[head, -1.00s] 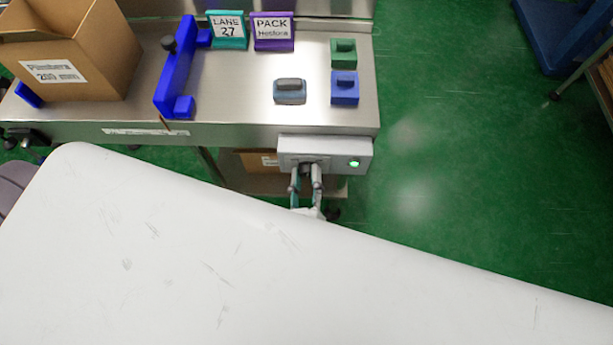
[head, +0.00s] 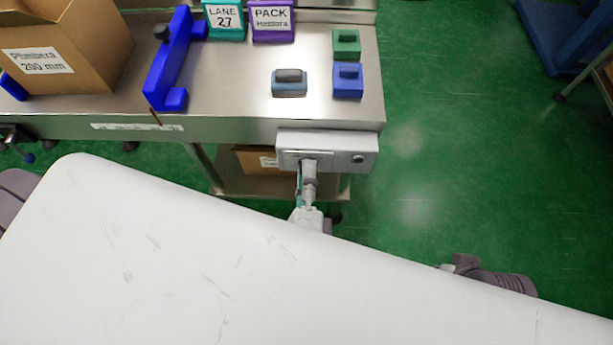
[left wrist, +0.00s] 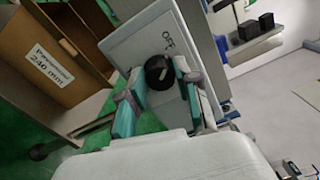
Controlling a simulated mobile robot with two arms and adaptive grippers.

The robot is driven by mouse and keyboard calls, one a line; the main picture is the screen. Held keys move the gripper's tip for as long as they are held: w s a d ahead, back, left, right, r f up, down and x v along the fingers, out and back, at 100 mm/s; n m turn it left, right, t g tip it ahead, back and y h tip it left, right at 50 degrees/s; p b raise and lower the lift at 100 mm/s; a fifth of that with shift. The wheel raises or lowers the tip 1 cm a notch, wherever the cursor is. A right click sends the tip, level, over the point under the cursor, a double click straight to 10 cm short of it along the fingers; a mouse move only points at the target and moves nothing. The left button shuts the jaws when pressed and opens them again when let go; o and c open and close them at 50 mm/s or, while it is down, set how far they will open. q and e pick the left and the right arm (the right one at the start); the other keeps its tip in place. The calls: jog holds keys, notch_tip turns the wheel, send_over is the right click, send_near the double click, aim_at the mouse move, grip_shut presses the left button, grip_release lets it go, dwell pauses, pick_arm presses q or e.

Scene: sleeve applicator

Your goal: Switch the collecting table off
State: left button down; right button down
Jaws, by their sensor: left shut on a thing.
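The collecting table (head: 235,105) is a steel bench with a grey control box (head: 338,141) on its front edge. A small round lamp (head: 358,158) on the right of the box's face is dark. In the left wrist view, a black rotary knob (left wrist: 159,71) sits on the box's pale face (left wrist: 150,35), beside the lettering OFF. My left gripper (head: 308,168) is at the box's left part in the head view. In the left wrist view its teal-and-grey fingers (left wrist: 158,88) are shut on the knob, one on each side.
On the bench are a carton (head: 65,50), a blue bracket (head: 170,62), teal (head: 225,20) and purple (head: 272,20) signs, and grey, blue (head: 348,84) and green blocks. Another carton (left wrist: 55,60) is below the bench.

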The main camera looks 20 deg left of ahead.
pick_arm(q)
jog(key=shift+f+n+b, duration=0.1)
jog(key=shift+n+b, duration=0.2)
jog(key=shift+n, duration=0.6)
jog(key=c, duration=0.8)
grip_release()
jog(key=shift+s, duration=0.1)
jog(key=v, duration=1.2)
jog(key=shift+a, duration=0.1)
